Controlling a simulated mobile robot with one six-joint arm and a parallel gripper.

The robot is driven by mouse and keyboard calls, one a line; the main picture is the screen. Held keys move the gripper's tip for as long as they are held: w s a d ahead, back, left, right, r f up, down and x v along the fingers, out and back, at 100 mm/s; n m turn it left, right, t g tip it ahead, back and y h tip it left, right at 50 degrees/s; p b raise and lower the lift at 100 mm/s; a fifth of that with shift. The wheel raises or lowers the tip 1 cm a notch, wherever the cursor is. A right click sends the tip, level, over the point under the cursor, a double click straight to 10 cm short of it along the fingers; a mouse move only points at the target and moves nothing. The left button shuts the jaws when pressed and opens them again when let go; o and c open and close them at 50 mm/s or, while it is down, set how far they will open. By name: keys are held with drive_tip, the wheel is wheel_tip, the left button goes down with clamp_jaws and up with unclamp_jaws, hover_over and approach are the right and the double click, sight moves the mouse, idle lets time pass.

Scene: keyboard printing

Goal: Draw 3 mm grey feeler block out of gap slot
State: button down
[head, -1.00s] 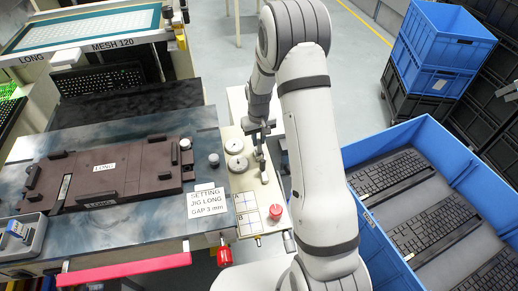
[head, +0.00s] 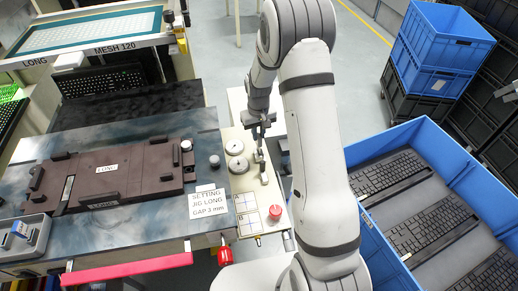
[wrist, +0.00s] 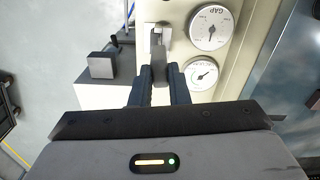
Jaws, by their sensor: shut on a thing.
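My gripper (head: 258,126) is over the cream panel at the side of the machine. In the wrist view my gripper (wrist: 158,85) has its two dark fingers shut on the grey feeler block (wrist: 158,68), a narrow piece that sticks out past the fingertips. The far end of the block is at or just in front of a pale metal bracket (wrist: 160,33), which seems to be the gap slot. I cannot tell whether the tip is still inside it. In the head view the block is too small to make out clearly.
A GAP dial (wrist: 211,27) and a second dial (wrist: 201,73) sit close beside the fingers. A red button (head: 275,212) is on the same panel (head: 245,190). The brown jig (head: 125,180) lies to the left. A blue crate of keyboards (head: 350,155) stands at right.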

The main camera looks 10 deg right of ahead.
drive_tip(key=shift+r, duration=0.4)
drive_tip(key=shift+r+p, duration=1.1)
drive_tip(key=shift+r, duration=0.9)
drive_tip(key=shift+s+f, duration=0.1)
